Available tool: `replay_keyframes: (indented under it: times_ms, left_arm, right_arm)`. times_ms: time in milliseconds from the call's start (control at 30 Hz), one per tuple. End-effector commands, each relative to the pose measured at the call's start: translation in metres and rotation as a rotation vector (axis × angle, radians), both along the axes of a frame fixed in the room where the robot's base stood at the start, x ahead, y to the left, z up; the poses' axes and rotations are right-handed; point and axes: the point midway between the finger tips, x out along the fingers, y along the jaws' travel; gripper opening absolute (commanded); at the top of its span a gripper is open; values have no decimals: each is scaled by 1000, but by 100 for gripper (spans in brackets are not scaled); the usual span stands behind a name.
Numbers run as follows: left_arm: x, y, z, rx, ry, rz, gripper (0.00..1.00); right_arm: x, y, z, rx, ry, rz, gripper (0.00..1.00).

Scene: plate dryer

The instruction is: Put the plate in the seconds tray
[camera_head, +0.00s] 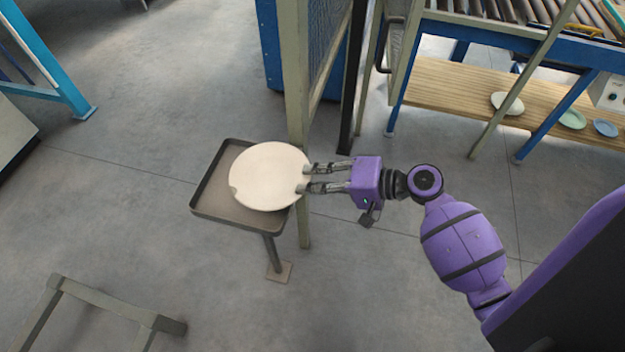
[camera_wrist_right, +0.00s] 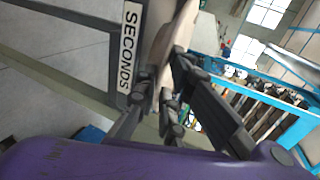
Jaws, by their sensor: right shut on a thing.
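A round cream plate (camera_head: 268,176) with a small chip or notch at its left rim is held by my right gripper (camera_head: 306,178), which is shut on its right edge. The plate is over the dark tray (camera_head: 208,205) on a post; I cannot tell whether it touches the tray. In the right wrist view the right gripper (camera_wrist_right: 165,95) has its fingers around the plate (camera_wrist_right: 178,30), seen edge-on. A white sign (camera_wrist_right: 128,48) reading SECONDS is beside it. My left gripper is not in view.
An upright frame post (camera_head: 297,100) stands right behind the tray. At the upper right, a wooden shelf (camera_head: 450,88) under a roller conveyor bears a few plates (camera_head: 507,103). A low metal frame (camera_head: 110,300) stands at the lower left. Open floor lies left of the tray.

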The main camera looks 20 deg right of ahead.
Motion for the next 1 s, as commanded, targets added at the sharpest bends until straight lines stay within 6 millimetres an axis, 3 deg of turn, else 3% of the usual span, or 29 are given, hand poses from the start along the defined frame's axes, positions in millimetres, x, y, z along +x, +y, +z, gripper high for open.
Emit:
replay_keyframes:
  times_ms: [700,733,833,1000]
  left_arm:
    - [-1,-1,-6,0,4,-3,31]
    - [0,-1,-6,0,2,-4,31]
    - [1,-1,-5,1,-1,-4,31]
    - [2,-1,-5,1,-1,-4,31]
  right_arm:
    - [1,0,-9,2,-4,1,0]
    - [0,0,-10,0,-1,0,12]
    - [0,0,-10,0,-1,0,26]
    - [0,0,-11,-1,-1,0,28]
